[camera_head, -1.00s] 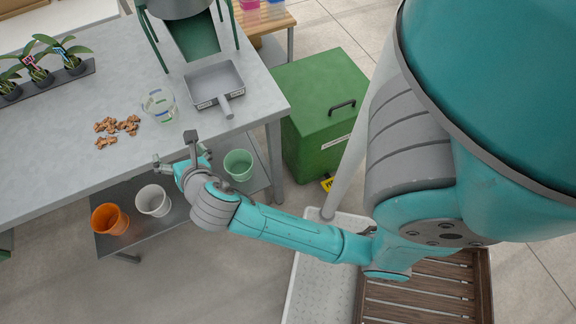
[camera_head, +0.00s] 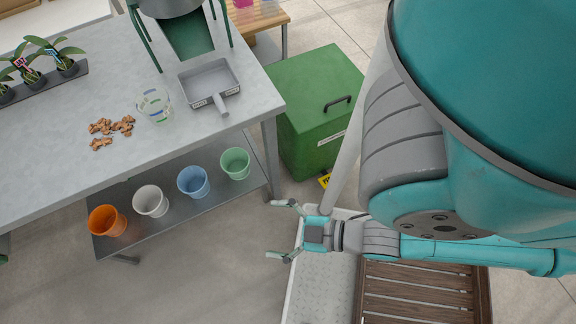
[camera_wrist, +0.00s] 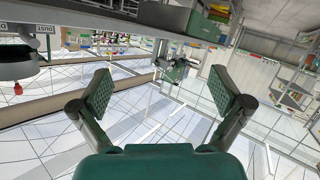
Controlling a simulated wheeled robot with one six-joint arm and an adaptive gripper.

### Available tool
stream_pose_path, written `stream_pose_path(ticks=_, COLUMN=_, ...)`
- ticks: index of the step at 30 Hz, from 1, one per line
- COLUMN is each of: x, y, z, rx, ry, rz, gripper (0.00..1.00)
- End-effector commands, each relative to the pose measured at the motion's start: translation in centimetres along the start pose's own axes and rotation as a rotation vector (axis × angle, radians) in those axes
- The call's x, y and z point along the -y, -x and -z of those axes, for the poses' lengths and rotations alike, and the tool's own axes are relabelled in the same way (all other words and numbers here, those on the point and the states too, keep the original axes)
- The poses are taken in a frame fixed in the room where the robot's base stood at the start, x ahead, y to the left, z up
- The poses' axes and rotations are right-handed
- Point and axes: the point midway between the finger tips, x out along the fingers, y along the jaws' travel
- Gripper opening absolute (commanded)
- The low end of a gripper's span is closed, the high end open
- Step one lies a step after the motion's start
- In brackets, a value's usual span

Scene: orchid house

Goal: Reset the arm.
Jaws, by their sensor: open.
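My gripper (camera_head: 284,230) is open and empty in the head view. It is drawn in close to my body, clear of the bench and its lower shelf, with its fingers pointing left. In the wrist view my gripper (camera_wrist: 165,95) shows two dark green finger pads spread wide, with nothing between them. My teal forearm (camera_head: 450,252) lies nearly level across the lower right of the head view.
The grey bench (camera_head: 60,150) holds plants, brown chips (camera_head: 104,132), a clear glass (camera_head: 155,104) and a grey pan (camera_head: 209,82). Orange (camera_head: 108,221), white (camera_head: 151,201), blue (camera_head: 193,182) and green (camera_head: 235,164) pots stand on the lower shelf. A green bin (camera_head: 313,105) stands right of the bench.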

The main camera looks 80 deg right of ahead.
Motion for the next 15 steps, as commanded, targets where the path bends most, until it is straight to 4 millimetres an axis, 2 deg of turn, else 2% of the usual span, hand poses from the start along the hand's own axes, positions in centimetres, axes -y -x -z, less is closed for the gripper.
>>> stream_pose_path(ticks=1, x=0.0, y=1.2, z=0.1, rx=-0.005, ry=-0.079, rz=-0.001, gripper=1.00)
stream_pose_path(ticks=3, x=-0.1, y=2.3, z=0.5, rx=-0.017, ry=-0.172, rz=-0.004, gripper=1.00)
stream_pose_path(ticks=6, x=-0.3, y=3.2, z=0.9, rx=-0.030, ry=-0.255, rz=-0.007, gripper=1.00)
stream_pose_path(ticks=15, x=-0.3, y=3.5, z=1.0, rx=-0.036, ry=-0.286, rz=-0.009, gripper=1.00)
